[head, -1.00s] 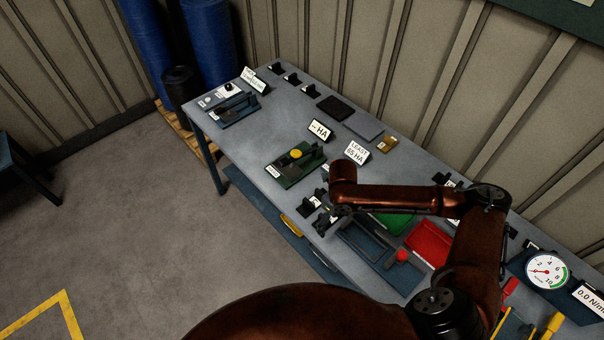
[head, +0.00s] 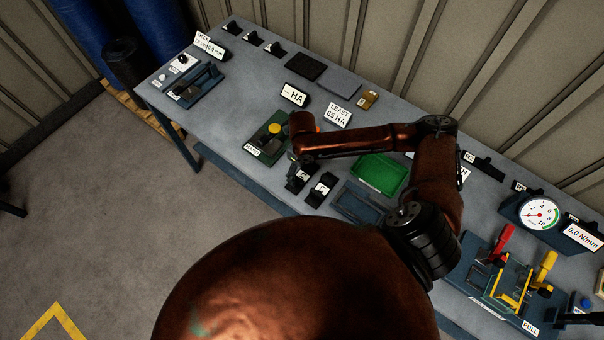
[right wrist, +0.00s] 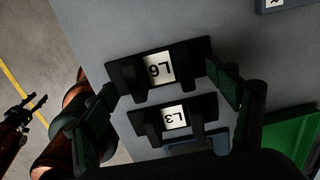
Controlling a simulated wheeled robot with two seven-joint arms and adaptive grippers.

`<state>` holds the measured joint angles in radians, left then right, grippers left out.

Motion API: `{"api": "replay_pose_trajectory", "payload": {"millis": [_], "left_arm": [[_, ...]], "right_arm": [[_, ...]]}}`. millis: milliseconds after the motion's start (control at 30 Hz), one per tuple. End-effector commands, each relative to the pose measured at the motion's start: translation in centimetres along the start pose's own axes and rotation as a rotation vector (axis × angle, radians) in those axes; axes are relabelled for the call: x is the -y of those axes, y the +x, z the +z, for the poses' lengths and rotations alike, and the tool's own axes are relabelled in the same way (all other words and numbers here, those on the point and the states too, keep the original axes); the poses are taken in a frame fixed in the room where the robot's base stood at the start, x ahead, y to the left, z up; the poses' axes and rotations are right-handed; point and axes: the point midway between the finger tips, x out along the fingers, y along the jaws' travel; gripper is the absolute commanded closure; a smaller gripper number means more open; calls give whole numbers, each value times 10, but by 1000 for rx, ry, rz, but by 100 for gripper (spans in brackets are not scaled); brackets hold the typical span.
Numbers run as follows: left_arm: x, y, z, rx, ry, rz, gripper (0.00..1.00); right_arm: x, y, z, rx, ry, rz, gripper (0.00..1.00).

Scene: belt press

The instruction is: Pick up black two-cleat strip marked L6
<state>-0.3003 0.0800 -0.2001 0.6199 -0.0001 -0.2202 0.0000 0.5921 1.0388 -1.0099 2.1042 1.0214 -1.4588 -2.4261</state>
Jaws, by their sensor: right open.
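The black two-cleat strip marked L6 (right wrist: 159,68) lies flat on the grey bench in the right wrist view, its white label upside down. In the head view it is the left strip of a pair (head: 299,178), partly under my right wrist. My right gripper (right wrist: 162,84) is open and empty, its fingers apart at either end of L6; contact cannot be told. In the head view its fingers are mostly hidden by the arm. A similar strip marked L3 (right wrist: 173,118) lies beside L6, nearer the palm. My left gripper (right wrist: 33,106) shows off the bench, fingers apart.
A green tray (head: 380,173) lies right of the strips, and a green fixture with a yellow knob (head: 274,128) lies behind-left. A dial gauge (head: 540,213) and a press with red and yellow handles (head: 508,285) are at the right.

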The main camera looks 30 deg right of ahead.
Motion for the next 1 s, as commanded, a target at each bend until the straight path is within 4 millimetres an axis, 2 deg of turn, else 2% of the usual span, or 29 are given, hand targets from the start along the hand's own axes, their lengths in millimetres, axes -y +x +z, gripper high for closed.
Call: {"api": "replay_pose_trajectory", "payload": {"millis": [100,200,433,1000], "left_arm": [[0,-1,-1,-1,0,0,60],[0,-2,-1,-1,0,0,60],[-1,-1,-1,-1,0,1,60],[-1,-1,-1,-2,0,1,60]], "right_arm": [[-1,16,0,-2,2,1,20],[0,23,0,0,1,0,20],[0,24,0,0,0,-1,20],[0,24,0,0,0,-1,58]]}}
